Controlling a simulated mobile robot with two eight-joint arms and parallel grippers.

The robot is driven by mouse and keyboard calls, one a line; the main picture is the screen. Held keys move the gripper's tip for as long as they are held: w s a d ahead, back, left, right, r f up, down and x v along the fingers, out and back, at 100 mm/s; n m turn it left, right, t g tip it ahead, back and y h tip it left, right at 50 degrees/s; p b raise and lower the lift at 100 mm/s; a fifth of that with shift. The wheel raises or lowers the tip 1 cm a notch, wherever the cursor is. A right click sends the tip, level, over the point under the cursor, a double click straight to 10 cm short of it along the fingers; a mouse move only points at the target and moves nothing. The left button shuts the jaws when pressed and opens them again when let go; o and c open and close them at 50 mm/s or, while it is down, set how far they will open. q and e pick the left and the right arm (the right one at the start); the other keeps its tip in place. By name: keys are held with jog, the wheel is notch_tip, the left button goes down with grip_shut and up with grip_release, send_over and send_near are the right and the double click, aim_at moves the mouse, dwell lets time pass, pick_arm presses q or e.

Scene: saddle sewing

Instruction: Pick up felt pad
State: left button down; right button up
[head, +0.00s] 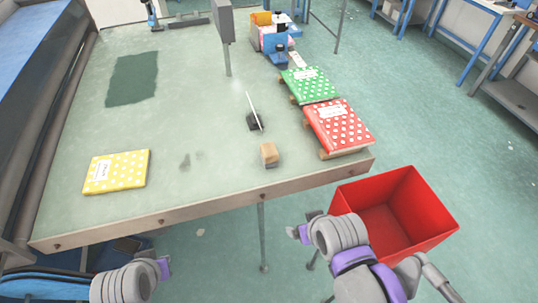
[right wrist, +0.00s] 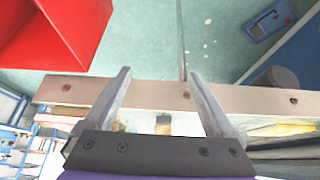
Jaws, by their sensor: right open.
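Several dotted pads with white labels lie on the table; I cannot tell which is the felt pad. A yellow one (head: 117,172) lies flat at the near left. A green one (head: 310,85) and a red one (head: 338,128) lie along the right side on brown supports. A plain dark green sheet (head: 132,80) lies flat at the far left. My right gripper (head: 300,230) is in front of the table's near edge, beside the red bin; the right wrist view shows it open and empty (right wrist: 160,78). My left gripper (head: 165,268) is low at the front left, its jaw gap unclear.
The worktable's near edge (head: 205,207) lies between my grippers and the pads. A small wooden block (head: 269,155) and a dark upright holder (head: 255,122) stand mid-table. An open red bin (head: 425,205) stands at the right. A blue machine (head: 275,40) stands at the back.

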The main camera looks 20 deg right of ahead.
jog(key=w+a+r+b, duration=0.1)
jog(key=w+r+b, duration=0.1)
jog(key=w+r, duration=0.55)
jog(key=g+b, duration=0.1)
send_near(270, 150)
jog(key=f, duration=0.1)
jog(key=x, duration=0.5)
jog(key=shift+w+a+r+b, duration=0.1)
jog(key=shift+w+r+b, duration=0.05)
jog(key=shift+w+b, duration=0.15)
jog(key=x, duration=0.5)
jog(key=shift+f, duration=0.4)
pick_arm(q)
jog(key=f, duration=0.1)
jog(key=s+f, duration=0.1)
jog(key=f, duration=0.1)
jog(key=s+f, duration=0.1)
jog(key=f, duration=0.1)
jog(key=shift+f, duration=0.1)
pick_arm(e)
grip_shut()
jog(key=shift+r, duration=0.1)
pick_arm(q)
jog(key=shift+w+r+p, duration=0.1)
jog(key=shift+r+p, duration=0.2)
jog(key=shift+r, duration=0.1)
pick_arm(e)
notch_tip(270, 150, up, 10)
